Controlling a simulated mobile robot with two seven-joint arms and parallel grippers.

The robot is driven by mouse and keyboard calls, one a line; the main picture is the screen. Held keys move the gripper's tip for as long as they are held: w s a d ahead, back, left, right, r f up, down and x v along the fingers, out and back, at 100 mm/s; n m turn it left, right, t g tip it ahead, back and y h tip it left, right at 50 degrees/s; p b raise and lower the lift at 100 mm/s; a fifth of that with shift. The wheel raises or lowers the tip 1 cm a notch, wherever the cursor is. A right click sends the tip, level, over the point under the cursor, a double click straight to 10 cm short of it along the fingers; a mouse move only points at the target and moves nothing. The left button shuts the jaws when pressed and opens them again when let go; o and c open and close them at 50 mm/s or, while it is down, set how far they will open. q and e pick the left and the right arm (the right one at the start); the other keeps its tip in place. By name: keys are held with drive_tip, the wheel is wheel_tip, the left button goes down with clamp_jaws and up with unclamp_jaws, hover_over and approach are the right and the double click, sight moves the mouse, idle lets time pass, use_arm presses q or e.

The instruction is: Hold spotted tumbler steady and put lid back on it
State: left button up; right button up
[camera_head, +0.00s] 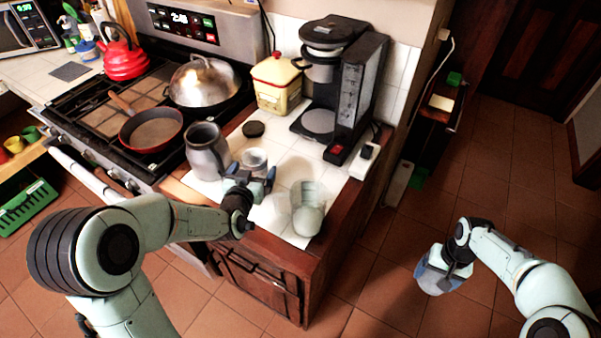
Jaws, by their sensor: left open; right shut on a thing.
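My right gripper (449,264) is shut on a blue-grey and whitish cup-like object (436,279), held over the floor right of the counter. It may be the spotted tumbler; its spots are too small to make out. A small round dark disc (253,129), perhaps the lid, lies flat on the white tiled counter behind the cups. My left gripper (251,177) is open above the counter's front part, in front of a small pale cup (254,157). I cannot tell whether it touches that cup. The gripper hides part of the counter.
A grey pitcher (205,155) stands left of my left gripper, and a clear glass (308,211) stands right of it near the counter edge. A coffee maker (362,95) and a yellow canister (277,90) stand behind. Open floor (370,280) separates counter and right gripper.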

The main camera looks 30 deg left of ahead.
sight(259, 160)
use_arm(q)
drive_tip(key=shift+x, duration=1.6)
use_arm(e)
drive_tip(key=shift+w+r, duration=0.3)
drive_tip(key=shift+r, duration=0.1)
use_arm(q)
drive_tip(key=shift+s, duration=0.1)
use_arm(e)
drive_tip(key=shift+s, duration=0.1)
use_arm(q)
drive_tip(key=shift+r, duration=0.1)
drive_tip(key=c, duration=1.5)
drive_tip(key=shift+o, duration=0.2)
drive_tip(key=shift+r, duration=0.1)
